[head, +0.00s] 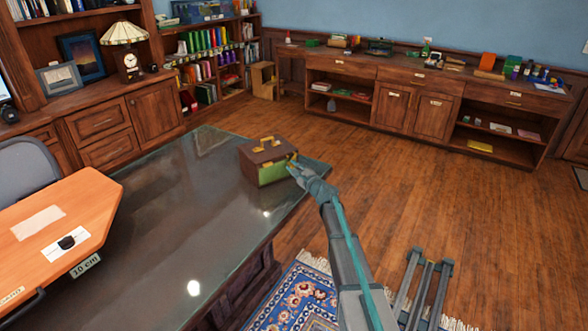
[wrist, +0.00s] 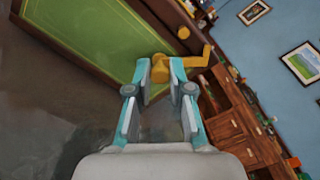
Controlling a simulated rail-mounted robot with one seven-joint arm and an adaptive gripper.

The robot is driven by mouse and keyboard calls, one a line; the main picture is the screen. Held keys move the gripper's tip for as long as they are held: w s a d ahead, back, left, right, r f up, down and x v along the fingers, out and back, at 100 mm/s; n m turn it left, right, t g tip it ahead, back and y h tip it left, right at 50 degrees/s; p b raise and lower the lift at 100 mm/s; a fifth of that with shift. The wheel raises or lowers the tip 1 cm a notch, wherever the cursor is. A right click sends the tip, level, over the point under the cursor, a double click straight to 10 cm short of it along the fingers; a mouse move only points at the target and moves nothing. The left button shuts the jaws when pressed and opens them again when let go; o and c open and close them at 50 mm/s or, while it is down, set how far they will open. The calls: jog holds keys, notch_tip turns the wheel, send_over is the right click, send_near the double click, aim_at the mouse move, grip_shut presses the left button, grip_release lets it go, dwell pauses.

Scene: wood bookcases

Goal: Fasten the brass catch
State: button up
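A box with a brown lid and green side (head: 271,173) stands on the dark glossy desk, near its far right corner. A brass handle (head: 266,141) is on its lid. My gripper (head: 293,163) is at the box's right end. In the wrist view, the green panel (wrist: 95,45) fills the upper left. A bent brass arm (wrist: 205,55) extends right from the catch. Its far parts and any seat for it are partly hidden by the fingers.
The desk top (head: 180,210) is bare around the box. An orange-topped board (head: 90,205) is at the left. A patterned rug (head: 300,297) lies on the wooden floor below my arm. Bookcases and a low cabinet (head: 415,105) line the walls, well clear of the box.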

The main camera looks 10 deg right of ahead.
jog(key=shift+f+b, duration=0.15)
jog(key=shift+b, duration=0.4)
grip_shut()
jog(key=shift+f+n+b, duration=0.1)
jog(key=shift+n+b, duration=0.2)
jog(key=shift+b, duration=0.2)
jog(key=n+b, duration=0.1)
jog(key=b, duration=0.2)
jog(key=n+b, duration=0.1)
jog(key=b, duration=0.2)
jog(key=shift+f, duration=0.25)
jog(key=n+b, duration=0.4)
jog(key=b, duration=0.4)
jog(key=shift+r+b, duration=0.15)
jog(key=shift+b, duration=0.2)
jog(key=n+b, duration=0.1)
jog(key=b, duration=0.1)
jog(key=shift+r+n+b, duration=0.2)
jog(key=shift+n+b, duration=0.15)
jog(key=shift+n, duration=0.05)
jog(key=shift+r, duration=0.1)
jog(key=o, duration=0.8)
grip_release()
jog(key=shift+s, duration=0.1)
